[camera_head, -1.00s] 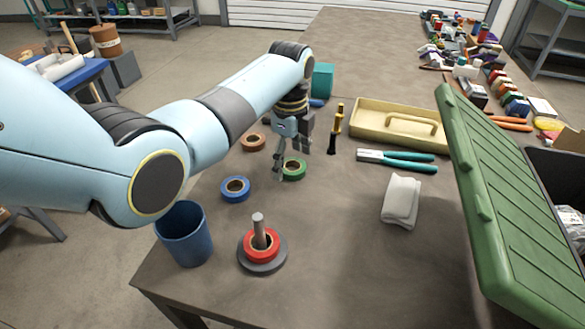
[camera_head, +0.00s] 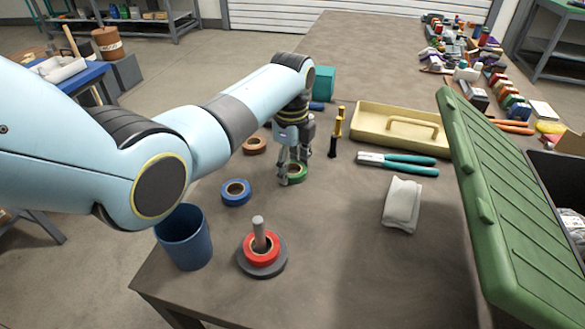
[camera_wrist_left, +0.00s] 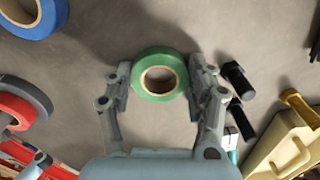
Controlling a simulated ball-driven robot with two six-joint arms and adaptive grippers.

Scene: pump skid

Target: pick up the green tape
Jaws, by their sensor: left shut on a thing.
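The green tape (camera_head: 296,172) is a roll lying on the table in the head view. In the left wrist view the green tape (camera_wrist_left: 160,76) sits between the two fingers of my left gripper (camera_wrist_left: 159,82), with its brown core hole facing the camera. My left gripper (camera_head: 292,172) reaches down from above and is shut on the roll's outer sides. In the head view the fingers partly cover the roll. I cannot tell whether the roll touches the table. My right gripper is not in view.
A blue tape (camera_head: 236,191), a brown-orange tape (camera_head: 254,145) and a red tape (camera_head: 262,251) on a post stand nearby. A blue cup (camera_head: 184,238) is at the left edge. Pliers (camera_head: 405,163), a white cloth (camera_head: 402,204) and a cream tray (camera_head: 375,124) lie right.

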